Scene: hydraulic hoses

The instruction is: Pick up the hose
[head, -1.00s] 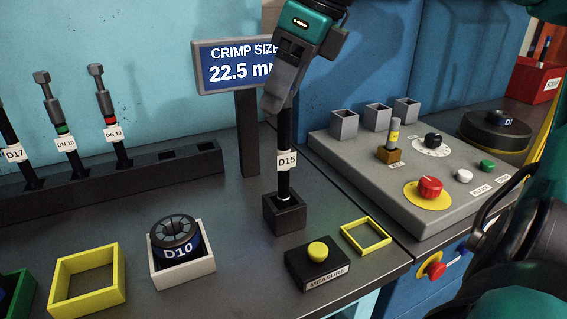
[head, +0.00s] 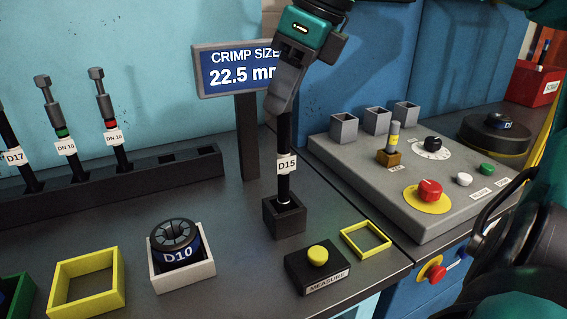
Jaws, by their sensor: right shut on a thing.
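A black hose (head: 284,185) with a white tag reading D15 stands upright in a dark square holder (head: 285,218) in the middle of the bench. My right gripper (head: 280,105) comes down from above and is shut on the upper end of this hose, hiding its top. The lower end of the hose is inside the holder. Other hoses stand in a black rack at the left: one tagged D17 (head: 20,165) and two tagged DN 10 (head: 62,135). My left gripper is not in view.
A screen (head: 235,70) reading CRIMP SIZE 22.5 stands just behind the hose. A MEASURE button box (head: 318,265) and a yellow frame (head: 366,240) are in front. A D10 die (head: 175,245) sits in a white tray. A control panel (head: 395,200) is at right.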

